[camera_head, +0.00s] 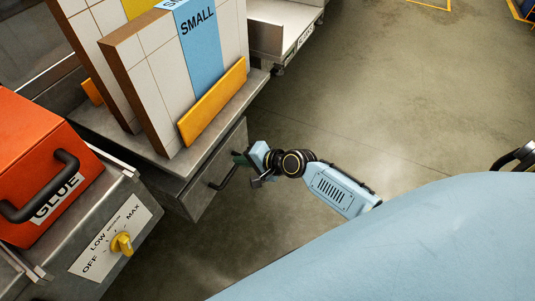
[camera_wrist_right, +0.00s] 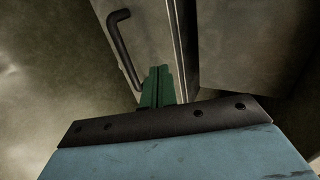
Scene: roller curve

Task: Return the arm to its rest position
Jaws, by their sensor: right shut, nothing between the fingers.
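My right arm reaches in from the lower right in the head view, over the floor. Its gripper (camera_head: 239,158) is beside the front of the grey metal drawer unit (camera_head: 200,190), close to the dark bar handle (camera_head: 222,172). In the right wrist view the green fingers (camera_wrist_right: 158,86) are together with nothing between them. The dark handle (camera_wrist_right: 121,48) shows beyond them, up and to the left, and the fingers do not appear to be around it. Whether they touch the metal front, I cannot tell. My left gripper is not in view.
Tiled boards, one with a blue "SMALL" stripe (camera_head: 199,40), stand on the unit behind a yellow stop (camera_head: 212,102). A red "GLUE" box (camera_head: 35,150) sits at left above a yellow dial (camera_head: 122,244).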

